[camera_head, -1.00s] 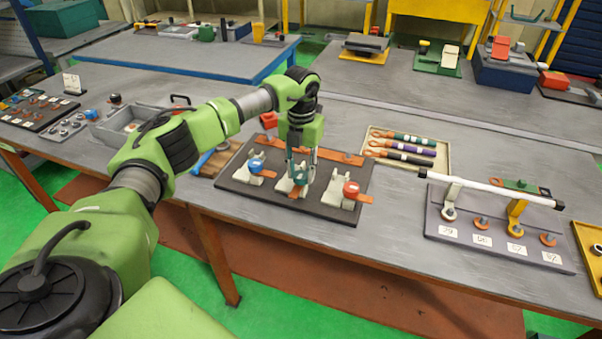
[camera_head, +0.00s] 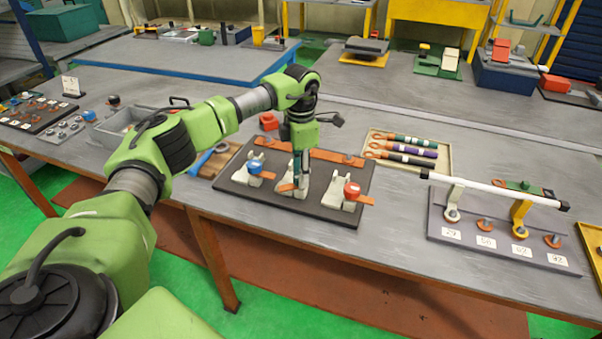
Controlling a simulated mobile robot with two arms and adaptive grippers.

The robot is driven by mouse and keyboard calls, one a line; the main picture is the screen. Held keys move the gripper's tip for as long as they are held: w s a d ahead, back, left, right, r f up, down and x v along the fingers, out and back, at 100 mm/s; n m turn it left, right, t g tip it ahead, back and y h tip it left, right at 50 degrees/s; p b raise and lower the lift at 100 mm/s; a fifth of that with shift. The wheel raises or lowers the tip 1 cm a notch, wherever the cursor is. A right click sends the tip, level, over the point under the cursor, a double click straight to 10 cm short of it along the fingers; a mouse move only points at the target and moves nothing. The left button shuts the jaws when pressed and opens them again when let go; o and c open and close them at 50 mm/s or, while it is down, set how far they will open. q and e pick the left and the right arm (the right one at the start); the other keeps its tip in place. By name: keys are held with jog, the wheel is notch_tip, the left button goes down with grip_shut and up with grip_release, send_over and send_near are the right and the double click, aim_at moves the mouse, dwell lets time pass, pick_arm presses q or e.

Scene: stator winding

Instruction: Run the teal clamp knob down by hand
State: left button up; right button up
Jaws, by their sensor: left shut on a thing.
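My left gripper (camera_head: 300,178) points straight down over the middle clamp (camera_head: 302,190) on the black board (camera_head: 235,182). It is shut on the teal knob at the top of that clamp; its fingers hide nearly all of the knob. The clamp stands on an orange-brown copper strip (camera_head: 285,187). A clamp with a blue knob (camera_head: 255,167) is to the left of the gripper, and a clamp with a red knob (camera_head: 351,191) is to the right. My right gripper is not in view.
A tray (camera_head: 446,160) with several coloured-handled tools lies behind right. A grey fixture (camera_head: 435,222) with a white bar stands farther right. A blue-handled tool (camera_head: 205,160) on a wooden block lies left. The bench between board and fixture is clear.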

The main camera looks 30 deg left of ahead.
pick_arm(q)
jog(key=shift+w+a+r+m, duration=0.1)
jog(key=shift+w+r+m, duration=0.1)
jog(key=shift+r+m, duration=0.3)
jog(key=shift+f+m, duration=0.1)
jog(key=shift+m, duration=0.3)
jog(key=o, duration=1)
jog(key=shift+o, duration=0.3)
jog(key=shift+s, duration=0.15)
jog(key=shift+f, duration=0.1)
notch_tip(320, 180, up, 12)
